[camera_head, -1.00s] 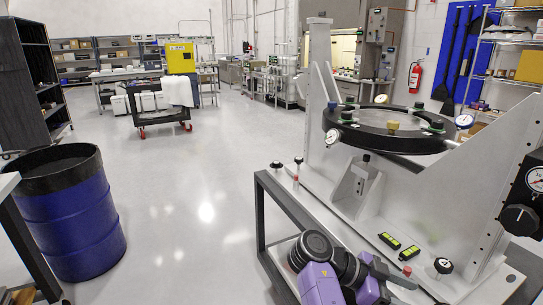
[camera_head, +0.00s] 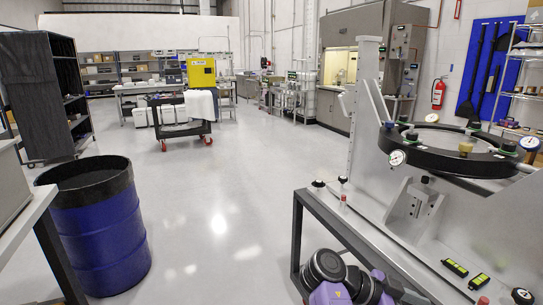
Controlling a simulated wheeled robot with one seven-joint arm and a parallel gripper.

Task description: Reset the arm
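My arm (camera_head: 345,285) shows at the bottom edge, with purple and dark joints in front of the fixture table. My gripper is not visible in this view. The mirror fixture (camera_head: 365,130) stands on the table at the right, with a tall grey upright. Its round black ring (camera_head: 455,150) lies level and carries several clamps and dial gauges.
The fixture table's left edge (camera_head: 335,232) is close beside my arm. A blue drum (camera_head: 98,235) stands at the left, next to a table edge (camera_head: 30,212). A cart (camera_head: 185,133) stands further back. The floor (camera_head: 220,210) between is clear.

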